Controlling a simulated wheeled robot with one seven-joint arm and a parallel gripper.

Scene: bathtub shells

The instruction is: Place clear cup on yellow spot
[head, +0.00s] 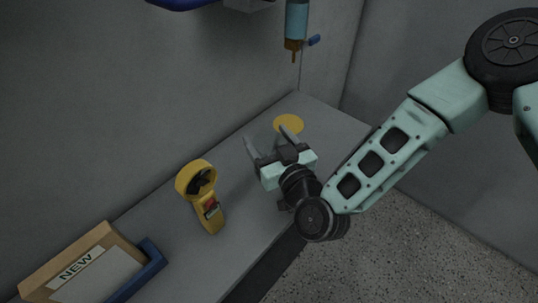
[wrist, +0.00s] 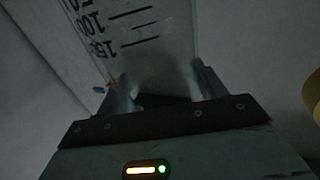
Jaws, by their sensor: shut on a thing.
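The clear cup (wrist: 150,40) shows in the wrist view as a see-through wall with black measuring marks and numbers. My gripper (wrist: 165,88) is shut on it, with one finger on each side. In the head view my gripper (head: 269,140) is over the grey ledge, near the yellow spot (head: 288,123). I cannot make out the cup between the fingers there. The yellow spot is a flat round patch toward the ledge's far end, partly covered by a finger. I cannot tell how high the cup is above the ledge.
A yellow handheld meter (head: 202,190) with a round fan head is on the ledge (head: 250,215), left of my gripper. A box marked NEW (head: 85,268) and a blue object (head: 140,272) are at lower left. A blue bottle (head: 296,22) hangs above the ledge's far end.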

